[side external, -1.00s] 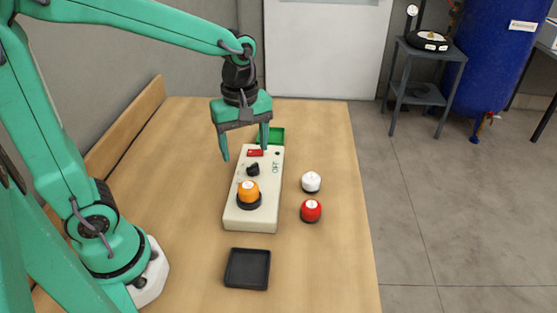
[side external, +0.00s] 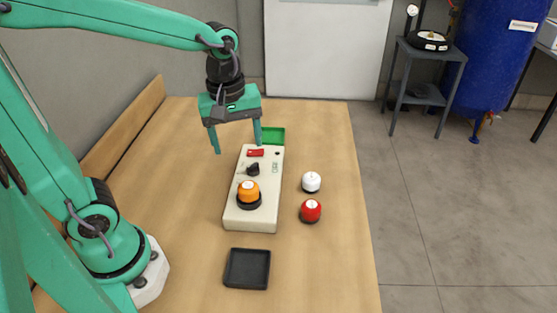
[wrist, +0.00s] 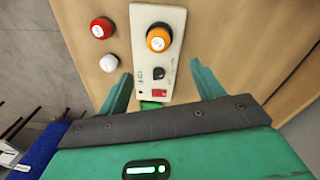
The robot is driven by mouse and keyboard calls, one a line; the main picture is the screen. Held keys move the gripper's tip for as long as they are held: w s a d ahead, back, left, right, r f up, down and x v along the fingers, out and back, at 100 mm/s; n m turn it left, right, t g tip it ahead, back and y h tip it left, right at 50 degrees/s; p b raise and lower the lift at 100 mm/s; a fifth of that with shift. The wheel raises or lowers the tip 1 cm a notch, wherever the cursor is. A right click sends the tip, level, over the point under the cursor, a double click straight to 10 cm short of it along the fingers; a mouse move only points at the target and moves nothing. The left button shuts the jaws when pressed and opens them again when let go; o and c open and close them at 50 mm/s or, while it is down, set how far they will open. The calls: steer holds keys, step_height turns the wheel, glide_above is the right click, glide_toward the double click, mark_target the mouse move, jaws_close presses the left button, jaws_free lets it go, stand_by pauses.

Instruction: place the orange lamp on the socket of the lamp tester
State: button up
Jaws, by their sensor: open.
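The orange lamp (side external: 248,190) sits upright on the dark round socket (side external: 249,203) near the front end of the cream lamp tester (side external: 263,215). In the wrist view the orange lamp (wrist: 159,38) also shows within a dark ring on the tester (wrist: 148,88). My gripper (side external: 238,148) is open and empty. It hangs above the table by the far end of the tester, clear of the lamp. In the wrist view the tester's far end lies between my two fingers (wrist: 158,92).
A white lamp (side external: 311,182) and a red lamp (side external: 311,211) stand on the table right of the tester. A black tray (side external: 248,284) lies in front and a green tray (side external: 276,136) behind it. The tester also carries a black knob (side external: 253,169) and red switch (side external: 256,153).

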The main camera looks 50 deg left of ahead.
steer(key=s+a+r+m+t, duration=0.1)
steer(key=s+r+m+t, duration=0.3)
steer(key=s+m, duration=0.3)
steer(key=m, duration=0.5)
steer(key=shift+a+t, duration=0.3)
steer(key=shift+a, duration=0.1)
